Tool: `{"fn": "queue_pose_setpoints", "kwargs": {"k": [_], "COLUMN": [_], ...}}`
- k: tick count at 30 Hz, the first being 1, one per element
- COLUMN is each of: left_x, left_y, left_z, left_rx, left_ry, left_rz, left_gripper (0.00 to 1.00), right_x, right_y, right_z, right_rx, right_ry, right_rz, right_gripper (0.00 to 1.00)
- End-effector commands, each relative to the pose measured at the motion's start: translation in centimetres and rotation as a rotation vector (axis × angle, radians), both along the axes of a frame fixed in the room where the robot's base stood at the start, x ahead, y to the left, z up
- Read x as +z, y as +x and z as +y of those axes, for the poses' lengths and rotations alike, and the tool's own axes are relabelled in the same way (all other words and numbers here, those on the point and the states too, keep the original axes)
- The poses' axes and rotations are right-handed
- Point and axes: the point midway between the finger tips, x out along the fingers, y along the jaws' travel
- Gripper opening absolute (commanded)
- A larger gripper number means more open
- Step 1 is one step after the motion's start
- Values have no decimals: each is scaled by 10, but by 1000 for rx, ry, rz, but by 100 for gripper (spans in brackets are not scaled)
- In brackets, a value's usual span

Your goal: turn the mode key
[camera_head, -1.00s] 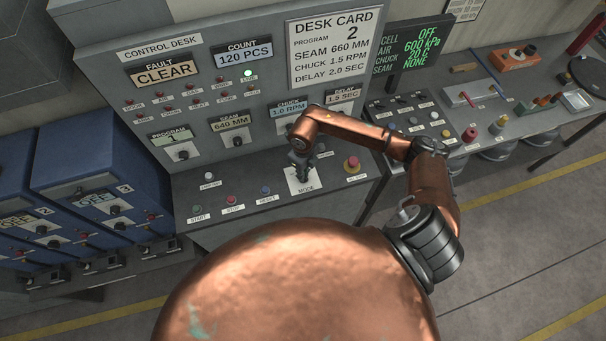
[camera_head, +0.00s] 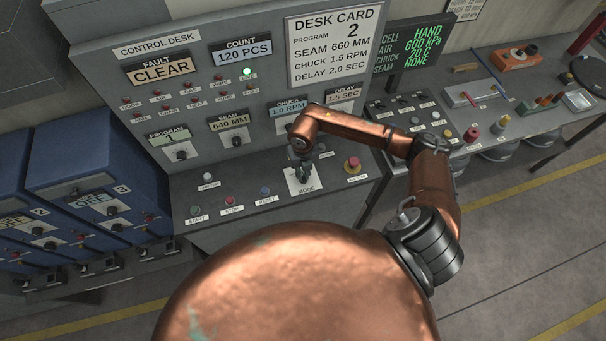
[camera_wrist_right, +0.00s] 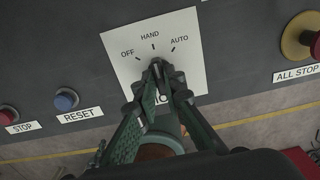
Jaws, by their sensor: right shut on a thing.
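The mode key is on a white plate (camera_wrist_right: 118,50) marked OFF, HAND and AUTO, which also shows on the desk in the head view (camera_head: 293,186). In the right wrist view my right gripper (camera_wrist_right: 157,68) is shut on the mode key, just below the HAND mark. The fingers hide most of the key. In the head view the right gripper (camera_head: 304,174) reaches down onto the plate from above. The status display (camera_head: 425,45) reads HAND on its CELL line. My left gripper is not in view.
A red all stop button (camera_head: 352,163) on a yellow base sits right of the plate. Blue reset (camera_wrist_right: 66,99) and red stop (camera_wrist_right: 8,115) buttons sit to its left. The upright control desk panel (camera_head: 230,90) rises behind. A side bench with tools stands at right.

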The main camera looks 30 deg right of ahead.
Motion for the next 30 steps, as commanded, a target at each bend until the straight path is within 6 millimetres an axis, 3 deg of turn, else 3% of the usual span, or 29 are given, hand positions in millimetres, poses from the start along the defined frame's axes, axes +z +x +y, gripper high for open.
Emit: {"fn": "queue_pose_setpoints", "kwargs": {"k": [12, 13, 20, 30], "left_x": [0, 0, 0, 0], "left_y": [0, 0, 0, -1], "left_z": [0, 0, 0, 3], "left_rx": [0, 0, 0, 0], "left_ry": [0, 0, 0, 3], "left_rz": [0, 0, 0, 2], "left_gripper": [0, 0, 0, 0], "right_x": [0, 0, 0, 4], "right_y": [0, 0, 0, 0], "right_z": [0, 0, 0, 0], "right_rx": [-8, -8, -7, -7], "right_ry": [0, 0, 0, 0], "right_rz": [0, 0, 0, -1], "right_gripper": [0, 11, 26, 27]}}
